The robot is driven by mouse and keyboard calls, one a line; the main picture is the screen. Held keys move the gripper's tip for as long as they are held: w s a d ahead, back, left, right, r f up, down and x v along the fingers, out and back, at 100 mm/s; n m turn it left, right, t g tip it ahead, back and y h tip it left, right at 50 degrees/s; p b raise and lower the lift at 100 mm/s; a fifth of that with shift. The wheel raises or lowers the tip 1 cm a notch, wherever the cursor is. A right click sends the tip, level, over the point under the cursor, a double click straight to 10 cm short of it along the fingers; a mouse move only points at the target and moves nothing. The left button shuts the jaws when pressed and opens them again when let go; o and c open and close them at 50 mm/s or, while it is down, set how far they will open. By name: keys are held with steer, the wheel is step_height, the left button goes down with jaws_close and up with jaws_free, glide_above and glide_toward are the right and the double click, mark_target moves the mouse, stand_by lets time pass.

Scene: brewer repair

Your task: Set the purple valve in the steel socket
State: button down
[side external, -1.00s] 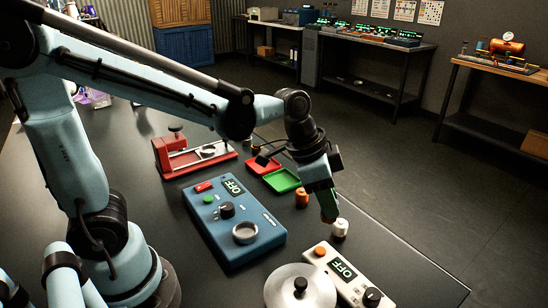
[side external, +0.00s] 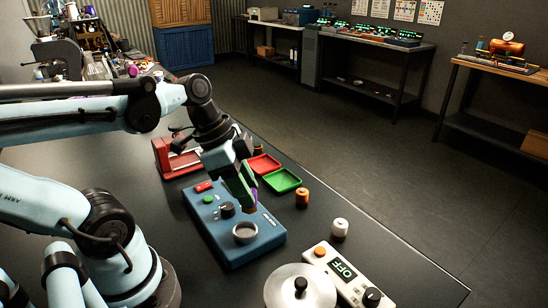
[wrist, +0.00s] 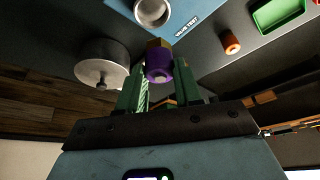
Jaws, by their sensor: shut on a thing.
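The purple valve (wrist: 158,65), with a brass-coloured end, is held between the green fingers of my gripper (wrist: 160,88) in the wrist view. In the side view my gripper (side external: 250,206) is shut on it, and only a sliver of purple (side external: 254,208) shows. The steel socket (side external: 245,233) is a round ring on the blue test box (side external: 225,250). It also shows at the top of the wrist view (wrist: 152,11). The valve is above the box near the socket and looks apart from it.
An orange valve (side external: 302,198) and a white valve (side external: 340,228) stand on the dark table. Red (side external: 263,164) and green (side external: 282,180) trays lie behind. A lidded round pot (side external: 300,288) and a white OFF panel (side external: 345,275) are in front.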

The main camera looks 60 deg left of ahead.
steer(key=shift+s+a+f, duration=0.1)
steer(key=shift+s+f, duration=0.1)
steer(key=shift+f, duration=0.55)
steer(key=shift+s+a+f, duration=0.1)
steer(key=shift+s+f, duration=0.05)
steer(key=shift+f, duration=0.65)
steer(key=shift+s+a+f, duration=0.1)
steer(key=shift+s+f, duration=0.1)
steer(key=shift+f, duration=0.55)
steer(key=shift+f, duration=0.4)
steer(key=shift+f, duration=0.3)
steer(key=shift+f, duration=0.5)
stand_by(1.1)
steer(key=shift+c, duration=1.4)
jaws_free()
